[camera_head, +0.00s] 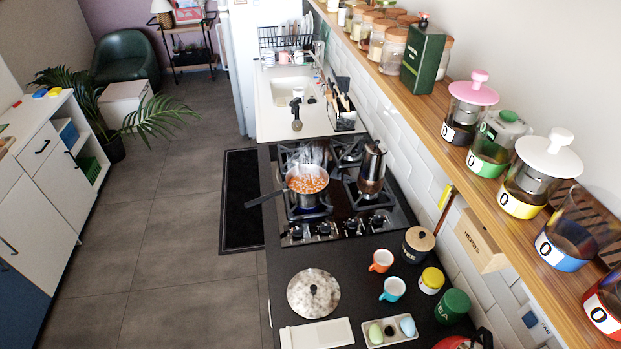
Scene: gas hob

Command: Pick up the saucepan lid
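The saucepan lid (313,293) is a round, mottled grey disc with a dark knob in its middle. It lies flat on the black counter at the near left, close to the counter's left edge. The saucepan (307,195) stands without a lid on the gas hob (332,220), holding orange food. Its dark handle points left, past the counter's edge. Neither of my grippers shows in the head view.
A white board (318,335) lies just in front of the lid. An orange mug (381,261), a turquoise mug (393,289) and a small tray (372,336) stand to its right. A moka pot (372,170) stands on the hob. A wooden shelf (452,165) with jars overhangs the right side.

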